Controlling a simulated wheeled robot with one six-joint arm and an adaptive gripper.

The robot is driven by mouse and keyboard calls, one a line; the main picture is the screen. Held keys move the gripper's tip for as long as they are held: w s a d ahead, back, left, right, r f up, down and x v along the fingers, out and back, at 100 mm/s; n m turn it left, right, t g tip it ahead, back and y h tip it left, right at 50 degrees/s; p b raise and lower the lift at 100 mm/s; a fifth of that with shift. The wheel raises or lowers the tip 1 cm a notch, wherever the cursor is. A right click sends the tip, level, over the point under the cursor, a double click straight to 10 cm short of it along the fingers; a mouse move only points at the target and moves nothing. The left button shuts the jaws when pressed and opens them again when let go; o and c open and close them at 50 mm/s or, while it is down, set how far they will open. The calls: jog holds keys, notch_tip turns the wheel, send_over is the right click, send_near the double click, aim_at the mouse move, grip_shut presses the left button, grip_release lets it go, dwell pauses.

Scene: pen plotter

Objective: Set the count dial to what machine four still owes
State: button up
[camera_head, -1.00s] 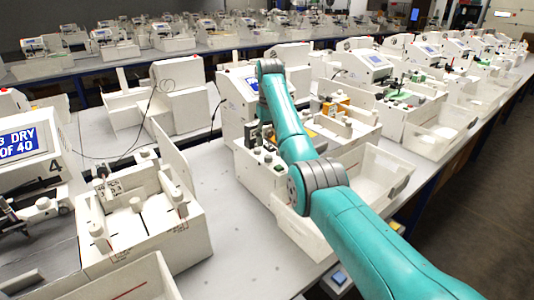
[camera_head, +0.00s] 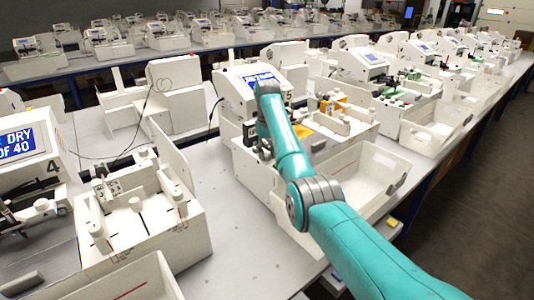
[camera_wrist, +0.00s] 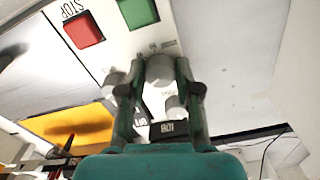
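Machine four (camera_head: 18,140) stands at the left edge in the head view. Its blue screen is cut off by the frame and shows "DRY" above "OF 40". My arm reaches over the machine in the centre (camera_head: 238,85), and hides part of its screen and front. In the wrist view my gripper (camera_wrist: 160,68) has one finger on each side of a pale round knob (camera_wrist: 159,72). I cannot tell whether the fingers touch it. A small dark counter (camera_wrist: 168,130) with inverted digits is close to the knob, partly between the fingers.
A red button marked STOP (camera_wrist: 84,31) and a green button (camera_wrist: 138,12) sit on the panel beyond the knob. A yellow surface (camera_wrist: 70,126) lies at left. In the head view an empty white tray (camera_head: 365,180) stands right of my arm.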

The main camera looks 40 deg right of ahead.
grip_shut()
jog(key=shift+m, duration=0.5)
jog(key=o, duration=0.9)
grip_release()
